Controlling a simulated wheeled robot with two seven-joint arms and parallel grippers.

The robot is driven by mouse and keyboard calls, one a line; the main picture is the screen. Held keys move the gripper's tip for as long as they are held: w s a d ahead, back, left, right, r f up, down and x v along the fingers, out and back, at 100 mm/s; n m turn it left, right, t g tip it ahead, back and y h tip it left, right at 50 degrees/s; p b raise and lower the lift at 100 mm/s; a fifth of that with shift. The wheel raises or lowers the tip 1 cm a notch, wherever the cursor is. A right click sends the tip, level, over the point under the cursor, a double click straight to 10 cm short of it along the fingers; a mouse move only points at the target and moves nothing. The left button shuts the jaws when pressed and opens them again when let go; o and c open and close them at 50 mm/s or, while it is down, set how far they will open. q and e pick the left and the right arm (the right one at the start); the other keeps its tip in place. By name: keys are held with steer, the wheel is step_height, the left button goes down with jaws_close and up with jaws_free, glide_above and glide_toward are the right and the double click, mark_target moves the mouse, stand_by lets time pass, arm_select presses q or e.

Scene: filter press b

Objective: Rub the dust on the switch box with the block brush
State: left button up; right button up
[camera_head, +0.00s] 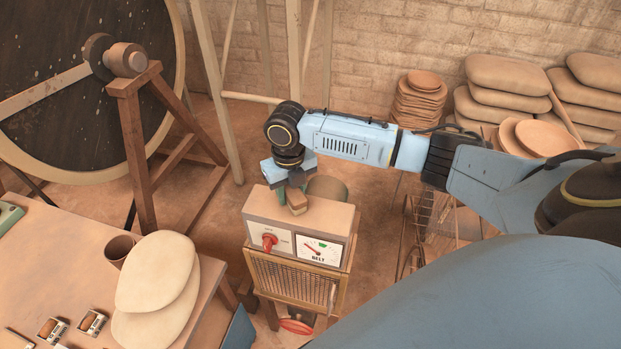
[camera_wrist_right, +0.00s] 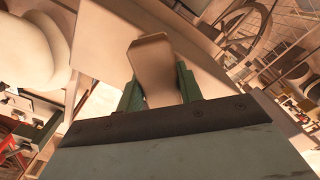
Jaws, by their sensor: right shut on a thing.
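The switch box (camera_head: 272,216) stands on a mesh-fronted stand, with a red knob (camera_head: 268,241) and a dial marked BELT (camera_head: 319,249) on its front. My right gripper (camera_head: 291,193) points down over the left part of its top. It is shut on the tan block brush (camera_head: 298,203), which also shows between the green fingers in the right wrist view (camera_wrist_right: 153,72). The brush is at or just above the box top; I cannot tell whether it touches. Dust cannot be made out; the gripper and brush hide part of the top. My left gripper is not in view.
A green-grey round thing (camera_head: 328,188) stands behind the box. A large wheel (camera_head: 60,90) on a wooden trestle (camera_head: 135,150) stands at back left; sacks (camera_head: 508,72) are stacked at right.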

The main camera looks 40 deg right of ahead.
steer(key=shift+w+d, duration=0.4)
steer(key=shift+d, duration=0.4)
steer(key=shift+w+d+r, duration=0.1)
steer(key=shift+w+r, duration=0.05)
steer(key=shift+w, duration=0.05)
steer(key=shift+r, duration=4.05)
